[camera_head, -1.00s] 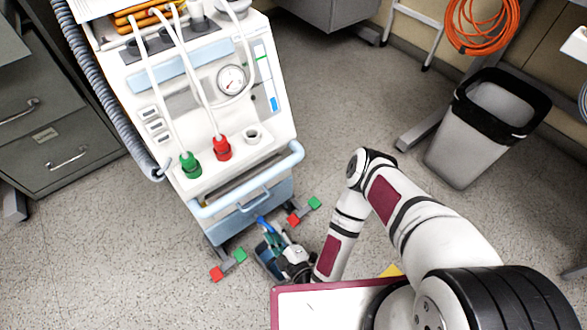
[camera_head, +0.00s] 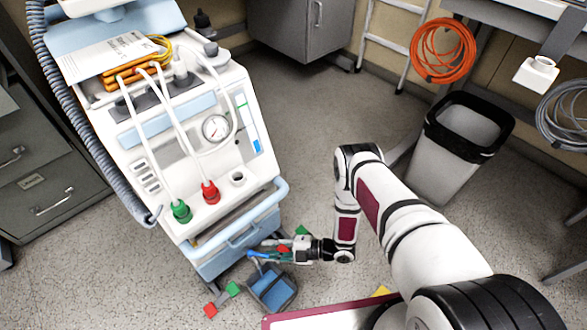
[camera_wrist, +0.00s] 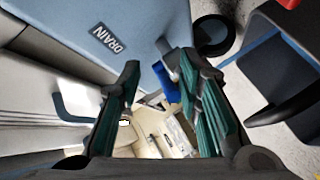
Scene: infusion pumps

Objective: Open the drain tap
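The drain tap shows as a blue lever (camera_wrist: 168,84) low on the pump cart (camera_head: 215,256), beside the light-blue panel marked DRAIN (camera_wrist: 107,38). In the head view, a small blue part (camera_head: 258,256) shows at the cart's lower front edge, just left of my gripper (camera_head: 272,250). In the wrist view, my gripper (camera_wrist: 160,66) is open, with its two teal-padded fingers apart. The blue lever appears in the gap between the fingertips, nearer the right finger. I cannot tell whether a finger touches it. The lower part of the tap is partly hidden.
A dark container with blue inside (camera_head: 272,290) stands on the floor below my gripper. A blue push bar (camera_head: 245,218) crosses the cart above.

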